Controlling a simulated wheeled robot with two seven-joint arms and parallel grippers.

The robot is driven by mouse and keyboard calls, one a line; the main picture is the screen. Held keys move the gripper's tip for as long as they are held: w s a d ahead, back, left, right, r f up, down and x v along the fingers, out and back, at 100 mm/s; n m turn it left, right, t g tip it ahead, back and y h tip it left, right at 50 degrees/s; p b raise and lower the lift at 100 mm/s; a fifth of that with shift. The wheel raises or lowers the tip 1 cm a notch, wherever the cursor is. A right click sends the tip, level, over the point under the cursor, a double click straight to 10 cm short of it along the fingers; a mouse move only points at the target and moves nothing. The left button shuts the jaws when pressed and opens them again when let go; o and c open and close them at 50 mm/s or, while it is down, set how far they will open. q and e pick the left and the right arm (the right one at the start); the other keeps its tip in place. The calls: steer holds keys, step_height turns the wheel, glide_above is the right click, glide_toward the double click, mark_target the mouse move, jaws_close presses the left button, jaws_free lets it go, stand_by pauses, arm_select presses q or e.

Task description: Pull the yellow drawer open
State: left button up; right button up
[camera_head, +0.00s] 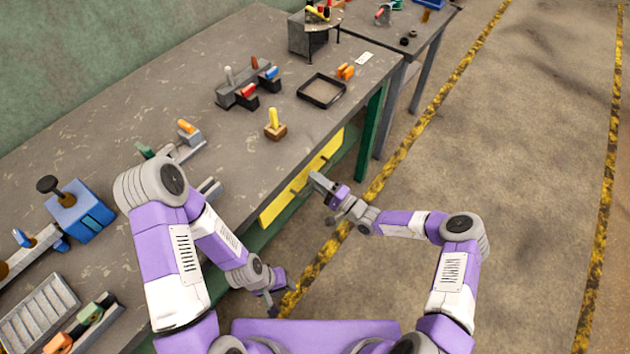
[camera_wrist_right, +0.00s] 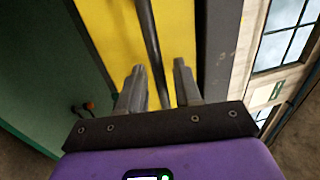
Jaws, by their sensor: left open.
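The yellow drawer (camera_head: 277,208) has its front under the front edge of the workbench, with dark handles on it. In the right wrist view the yellow front (camera_wrist_right: 112,30) fills the upper middle, with a long dark handle bar (camera_wrist_right: 149,38) across it. My right gripper (camera_head: 316,181) is at the drawer front. Its fingers (camera_wrist_right: 160,88) are apart, and the bar runs between them; I cannot tell whether they touch it. My left gripper (camera_head: 270,303) is open, low in front of the bench, apart from the drawer.
The workbench top (camera_head: 200,80) holds a black tray (camera_head: 302,95), a yellow-handled tool on a wooden block (camera_head: 275,130) and a blue device (camera_head: 88,222). A green bench leg (camera_head: 371,125) stands right of the drawer. The floor (camera_head: 500,150) to the right is clear.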

steer(key=shift+w+a, duration=0.15)
steer(key=shift+a, duration=0.05)
steer(key=shift+c, duration=0.3)
jaws_close()
steer(key=shift+d, duration=0.1)
